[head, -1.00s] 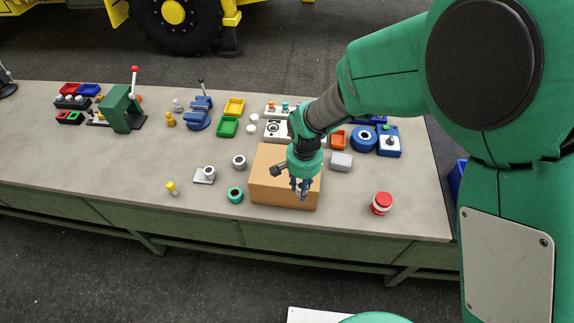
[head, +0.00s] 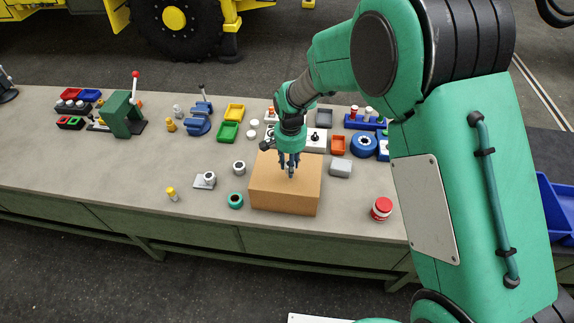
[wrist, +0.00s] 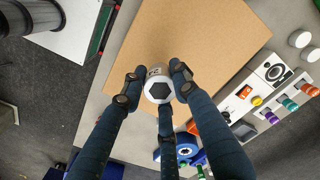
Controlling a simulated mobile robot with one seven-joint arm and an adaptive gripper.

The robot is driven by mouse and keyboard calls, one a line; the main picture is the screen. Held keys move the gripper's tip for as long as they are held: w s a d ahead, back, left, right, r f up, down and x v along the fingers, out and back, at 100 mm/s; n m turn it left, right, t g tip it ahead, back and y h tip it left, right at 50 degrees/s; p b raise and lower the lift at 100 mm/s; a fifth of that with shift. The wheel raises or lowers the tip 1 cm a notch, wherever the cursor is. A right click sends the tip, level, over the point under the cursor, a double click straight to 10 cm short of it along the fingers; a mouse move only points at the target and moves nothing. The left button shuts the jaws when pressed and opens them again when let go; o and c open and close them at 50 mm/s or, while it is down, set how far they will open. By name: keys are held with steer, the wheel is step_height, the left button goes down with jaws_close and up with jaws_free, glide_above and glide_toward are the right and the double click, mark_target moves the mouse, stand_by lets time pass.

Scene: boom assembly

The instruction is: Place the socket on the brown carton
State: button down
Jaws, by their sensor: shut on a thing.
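The socket (wrist: 158,88) is a silver cylinder with a dark hexagonal hole, seen end-on in the wrist view. My gripper (head: 290,172) has its fingers closed around it; it also shows in the wrist view (wrist: 157,87). The brown carton (head: 285,198) stands near the front edge of the bench, and its flat top (wrist: 200,35) lies behind the socket in the wrist view. In the head view my gripper points down over the middle of the carton. The fingers mostly hide the socket there, and I cannot tell whether it touches the top.
A teal ring (head: 236,200) and a grey ring (head: 239,167) stand left of the carton. A grey block (head: 340,168) is at its right, with a red-capped jar (head: 381,209) farther right. Bins and control boxes crowd the back. The carton's top looks otherwise bare.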

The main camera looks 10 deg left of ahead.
mark_target(287, 165)
steer(key=shift+w+a+f, duration=0.1)
steer(key=shift+w+a, duration=0.25)
steer(key=shift+w, duration=0.45)
steer(key=shift+w+a+f, duration=0.1)
steer(key=shift+w+a, duration=0.25)
steer(key=shift+w, duration=0.45)
steer(key=shift+r, duration=0.1)
steer(key=shift+f, duration=1.8)
steer(key=shift+f, duration=0.1)
steer(key=c, duration=1.3)
jaws_free()
steer(key=shift+c, duration=0.2)
step_height(287, 165, up, 12)
